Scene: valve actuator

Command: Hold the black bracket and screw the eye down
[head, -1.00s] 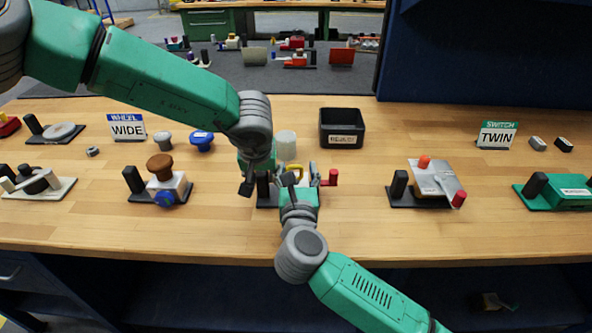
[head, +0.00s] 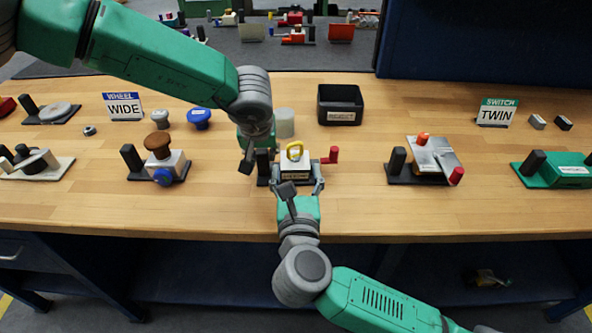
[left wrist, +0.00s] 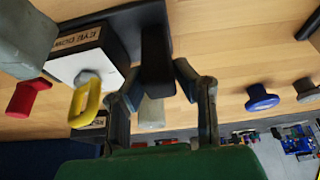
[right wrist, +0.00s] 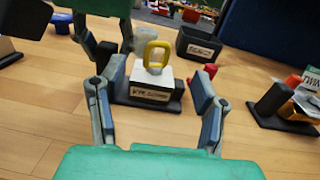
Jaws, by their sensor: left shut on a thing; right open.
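The yellow eye (head: 295,150) stands upright on a white block with a label (head: 295,175), on a black base with a red knob at its right. It also shows in the left wrist view (left wrist: 86,100) and the right wrist view (right wrist: 157,55). The black bracket (head: 263,165) rises at the block's left; it also shows in the left wrist view (left wrist: 156,60). My left gripper (head: 255,160) is shut on the black bracket. My right gripper (head: 301,184) is open in front of the block, its fingers apart on either side, with the eye free between and beyond them (right wrist: 158,105).
A black bin (head: 340,105) and a pale cylinder (head: 284,122) stand behind. A fixture with a blue knob (head: 164,176) is at left, one with a metal plate (head: 425,160) at right. The bench front before the block is clear apart from my right arm.

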